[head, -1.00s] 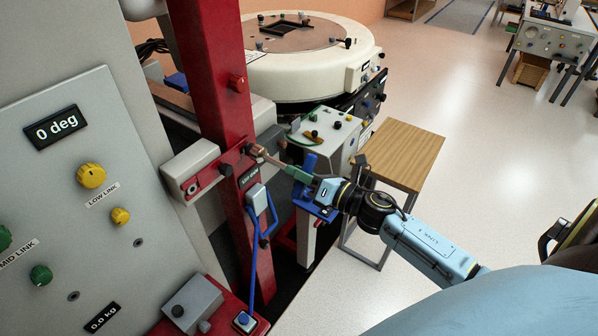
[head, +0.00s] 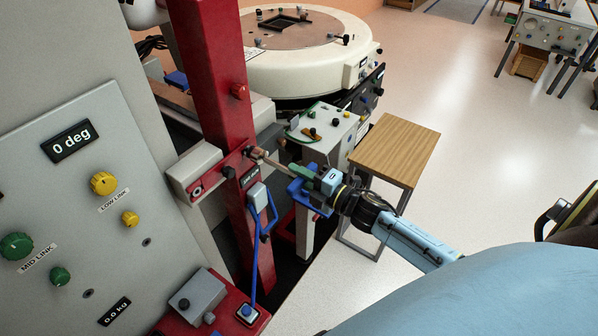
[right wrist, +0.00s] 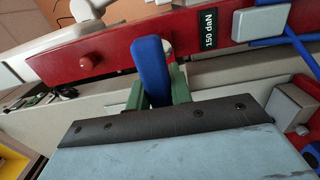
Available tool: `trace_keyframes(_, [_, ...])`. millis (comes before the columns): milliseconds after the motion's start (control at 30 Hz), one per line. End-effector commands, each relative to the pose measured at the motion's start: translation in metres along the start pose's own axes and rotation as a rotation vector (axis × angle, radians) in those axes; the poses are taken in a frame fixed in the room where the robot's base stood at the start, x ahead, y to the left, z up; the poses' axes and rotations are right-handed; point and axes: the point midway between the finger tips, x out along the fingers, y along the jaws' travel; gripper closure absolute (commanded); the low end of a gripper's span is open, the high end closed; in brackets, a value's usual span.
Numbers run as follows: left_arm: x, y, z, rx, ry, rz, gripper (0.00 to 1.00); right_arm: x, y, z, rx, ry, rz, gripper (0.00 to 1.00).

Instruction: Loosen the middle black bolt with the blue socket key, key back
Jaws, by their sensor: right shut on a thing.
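My right gripper (head: 304,176) is shut on the blue handle of the socket key (head: 299,171). In the right wrist view, the blue handle (right wrist: 152,72) stands between the green fingers. The key's thin shaft (head: 272,161) runs left from the gripper to the red column. Its far end meets a dark bolt (head: 248,151) on the column. Whether the socket sits fully over the bolt is too small to tell. Another dark bolt (head: 228,172) shows lower left on the red crossbar. My left gripper is not in view.
The red column (head: 212,75) carries a 150 daN label (head: 249,176) and a blue cable (head: 254,270) below. A blue bracket (head: 312,203) on a pale post stands just under my gripper. A wooden-topped table (head: 398,150) stands right. A grey panel (head: 70,210) fills the left.

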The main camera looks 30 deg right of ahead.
Motion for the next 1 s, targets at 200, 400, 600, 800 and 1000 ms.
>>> trace_keyframes(200, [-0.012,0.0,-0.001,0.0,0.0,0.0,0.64,0.0,0.003,-0.001,0.14,0.001,-0.003,1.0])
trace_keyframes(400, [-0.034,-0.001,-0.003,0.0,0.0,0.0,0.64,0.0,0.003,-0.001,0.564,-0.002,-0.011,1.0])
trace_keyframes(600, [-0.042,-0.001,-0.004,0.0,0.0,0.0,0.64,0.0,0.0,-0.002,0.859,-0.002,-0.013,1.0])
trace_keyframes(800, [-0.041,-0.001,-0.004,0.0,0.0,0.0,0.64,0.0,-0.002,-0.002,0.9,-0.003,-0.013,1.0])
trace_keyframes(1000, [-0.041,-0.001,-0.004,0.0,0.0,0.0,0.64,0.001,-0.002,-0.002,0.897,-0.002,-0.012,1.0])
